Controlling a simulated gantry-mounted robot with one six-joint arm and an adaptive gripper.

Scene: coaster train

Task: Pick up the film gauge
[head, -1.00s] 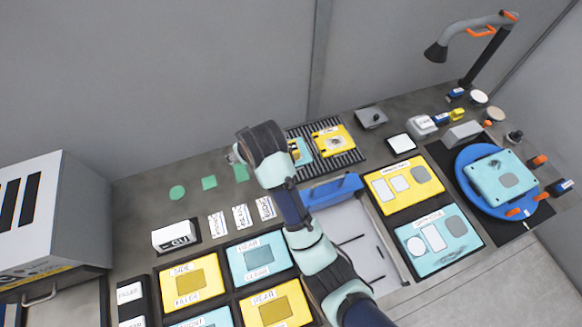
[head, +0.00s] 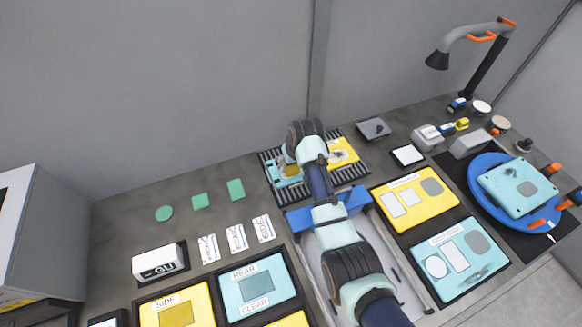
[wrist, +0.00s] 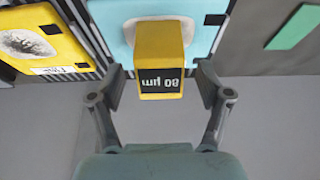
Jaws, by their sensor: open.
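The film gauge (wrist: 160,52) is a yellow block with a black display reading "80 µm", upside down in the wrist view. It stands out from a light-blue panel (wrist: 115,20). My gripper (wrist: 160,78) is open, with one finger on each side of the gauge and visible gaps between. In the head view the gauge (head: 291,170) shows as a small yellow patch over the light-blue panel on the slatted rack (head: 268,157). There my wrist hides part of it, and the fingers are hard to make out.
A yellow panel with a grey patch (head: 343,152) lies right of the gauge on the rack. A blue-handled drawer or tray (head: 298,220) lies under my arm. Green swatches (head: 236,189) lie to the left. A lamp (head: 437,60) stands at the back right.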

